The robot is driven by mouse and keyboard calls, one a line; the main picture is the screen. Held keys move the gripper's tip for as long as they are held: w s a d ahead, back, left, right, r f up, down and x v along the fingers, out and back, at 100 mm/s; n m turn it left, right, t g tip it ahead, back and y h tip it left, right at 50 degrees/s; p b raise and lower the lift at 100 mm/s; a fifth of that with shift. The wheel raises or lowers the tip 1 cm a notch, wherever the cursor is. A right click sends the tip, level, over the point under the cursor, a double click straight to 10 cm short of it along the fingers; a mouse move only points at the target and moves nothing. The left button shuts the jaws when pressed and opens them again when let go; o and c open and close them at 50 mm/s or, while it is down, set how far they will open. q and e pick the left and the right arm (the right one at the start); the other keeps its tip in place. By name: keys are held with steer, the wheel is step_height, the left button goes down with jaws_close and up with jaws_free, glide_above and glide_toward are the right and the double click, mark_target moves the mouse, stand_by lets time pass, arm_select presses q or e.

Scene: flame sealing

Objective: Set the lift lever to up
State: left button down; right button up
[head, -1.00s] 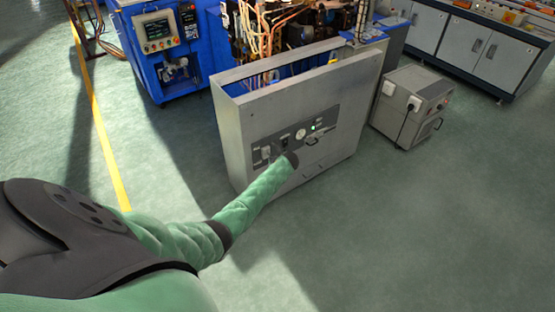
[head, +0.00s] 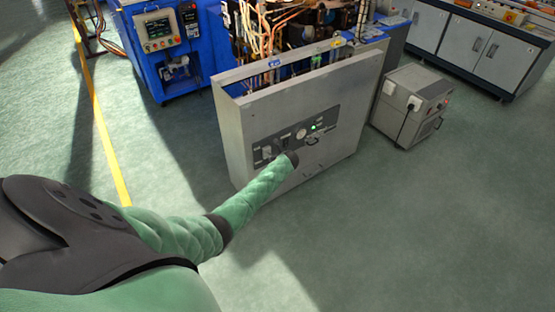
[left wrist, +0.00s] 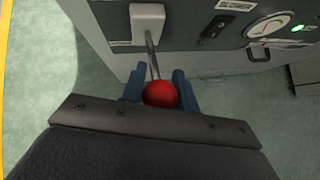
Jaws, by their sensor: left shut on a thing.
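The lift lever is a thin metal rod (left wrist: 152,55) with a red ball knob (left wrist: 160,94), coming out of a pale block (left wrist: 148,22) on the cabinet's front panel. In the left wrist view the rod runs from the block down the picture to the knob; whether it stands up or down I cannot tell surely. My left gripper (left wrist: 158,88) is shut on the knob, with a blue finger on each side. In the head view my left arm reaches the panel (head: 322,132), and its end hides the gripper and knob. My right gripper is not in view.
The panel also has a blower switch (left wrist: 214,28), a round gauge (left wrist: 268,27) and a lit green lamp (left wrist: 302,28). A grey box unit (head: 411,105) stands right of the grey cabinet (head: 232,140). Open green floor (head: 430,230) lies in front.

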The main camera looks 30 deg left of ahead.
arm_select(q)
steer(key=shift+r, duration=0.1)
steer(key=c, duration=1.1)
jaws_free()
steer(key=shift+o, duration=0.2)
steer(key=shift+s, duration=0.1)
